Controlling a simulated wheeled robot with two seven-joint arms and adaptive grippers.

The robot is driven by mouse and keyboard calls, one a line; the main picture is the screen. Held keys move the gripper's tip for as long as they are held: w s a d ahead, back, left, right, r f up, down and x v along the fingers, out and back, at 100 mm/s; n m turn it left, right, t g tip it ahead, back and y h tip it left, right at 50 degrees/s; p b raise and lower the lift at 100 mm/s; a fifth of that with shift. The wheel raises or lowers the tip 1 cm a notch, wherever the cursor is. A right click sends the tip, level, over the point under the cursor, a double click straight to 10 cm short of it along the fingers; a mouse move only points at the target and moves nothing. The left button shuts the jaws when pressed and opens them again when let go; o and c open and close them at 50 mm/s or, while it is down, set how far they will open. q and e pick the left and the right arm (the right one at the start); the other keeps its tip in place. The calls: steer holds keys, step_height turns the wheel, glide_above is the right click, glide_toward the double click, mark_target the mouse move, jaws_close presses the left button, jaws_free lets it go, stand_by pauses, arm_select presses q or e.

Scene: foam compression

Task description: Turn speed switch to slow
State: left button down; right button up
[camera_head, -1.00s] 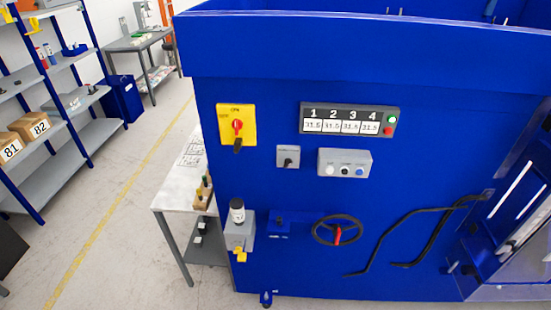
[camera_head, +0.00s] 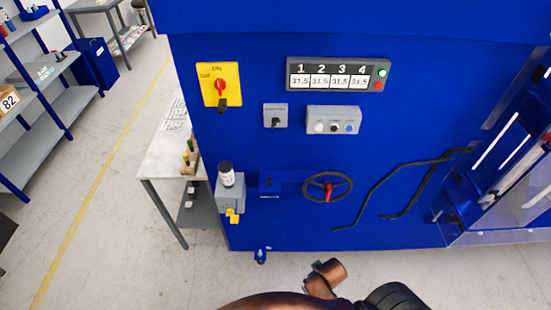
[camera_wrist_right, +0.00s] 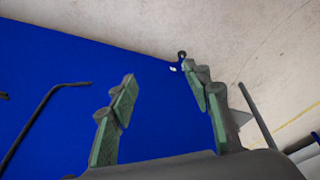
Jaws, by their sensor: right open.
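A small grey box with a black rotary knob (camera_head: 275,116), which looks like the speed switch, is on the blue machine's front panel, left of centre in the head view. Its markings are too small to read. My right gripper (camera_wrist_right: 161,80) is open and empty in the right wrist view, its green-padded fingers wide apart. It is low, near the machine's lower blue side, and the switch does not show in that view. In the head view only copper-coloured and dark parts of my arm show at the bottom. My left gripper is not in view.
Around the switch are a yellow plate with a red knob (camera_head: 219,86), a numbered display (camera_head: 338,75), a grey button box (camera_head: 333,120) and a black handwheel (camera_head: 328,187). Bent black bars (camera_head: 392,188) stick out at right. A side table (camera_head: 160,160) stands left.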

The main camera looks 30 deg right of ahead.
steer(key=w+d+r+t+h, duration=0.15)
steer(key=w+r, duration=0.35)
steer(key=r, duration=0.7)
steer(key=n+t+h, duration=0.2)
steer(key=t+h, duration=0.5)
steer(key=t, duration=0.4)
glide_toward(275, 125)
steer(key=shift+g, duration=0.25)
steer(key=x, duration=0.8)
steer(key=shift+w+d+r, duration=0.1)
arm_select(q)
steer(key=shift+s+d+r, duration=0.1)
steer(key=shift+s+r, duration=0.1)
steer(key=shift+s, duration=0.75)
arm_select(e)
steer(key=shift+c, duration=0.5)
steer(key=c, duration=1.1)
steer(key=shift+o, duration=0.2)
arm_select(q)
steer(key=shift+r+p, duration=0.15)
steer(key=shift+p, duration=0.2)
